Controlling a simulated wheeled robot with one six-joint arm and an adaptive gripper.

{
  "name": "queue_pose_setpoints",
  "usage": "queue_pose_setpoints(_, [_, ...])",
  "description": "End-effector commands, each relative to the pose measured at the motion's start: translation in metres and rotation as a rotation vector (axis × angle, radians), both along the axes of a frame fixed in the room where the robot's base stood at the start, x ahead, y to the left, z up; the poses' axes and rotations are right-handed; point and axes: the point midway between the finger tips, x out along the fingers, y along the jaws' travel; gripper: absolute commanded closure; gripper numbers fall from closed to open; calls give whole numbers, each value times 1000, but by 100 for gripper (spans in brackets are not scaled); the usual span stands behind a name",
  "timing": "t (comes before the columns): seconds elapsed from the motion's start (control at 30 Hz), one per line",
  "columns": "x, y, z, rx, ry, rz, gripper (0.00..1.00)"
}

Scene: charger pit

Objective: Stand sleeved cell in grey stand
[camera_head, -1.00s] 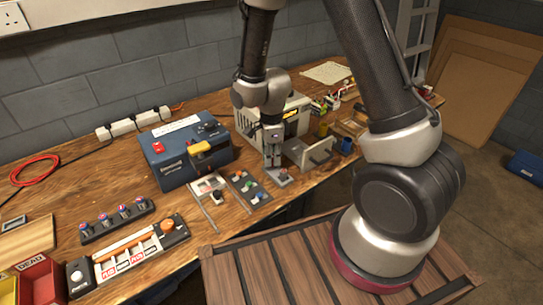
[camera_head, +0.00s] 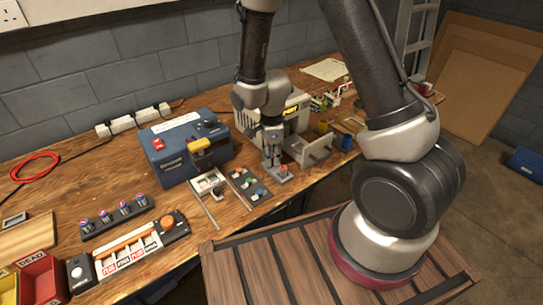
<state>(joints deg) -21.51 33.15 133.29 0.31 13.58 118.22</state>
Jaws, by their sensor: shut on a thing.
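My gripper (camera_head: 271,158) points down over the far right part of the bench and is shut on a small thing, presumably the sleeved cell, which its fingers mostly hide. A small grey stand (camera_head: 275,179) lies on the bench directly below the gripper. A red-topped piece (camera_head: 284,168) shows upright at the stand's right side, just right of the fingers. I cannot tell whether the held thing touches the stand.
A blue power box (camera_head: 190,152) stands left of the gripper and a beige box (camera_head: 297,115) behind it. A rack of cells (camera_head: 113,217) and a charger (camera_head: 130,250) stand at front left.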

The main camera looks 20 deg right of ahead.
Motion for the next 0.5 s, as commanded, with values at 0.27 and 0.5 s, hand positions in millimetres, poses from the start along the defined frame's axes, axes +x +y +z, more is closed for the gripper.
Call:
queue_pose_setpoints(0.27, [0,0,0,0,0,0,100])
queue_pose_setpoints(0.5, [0,0,-3,0,1,0,100])
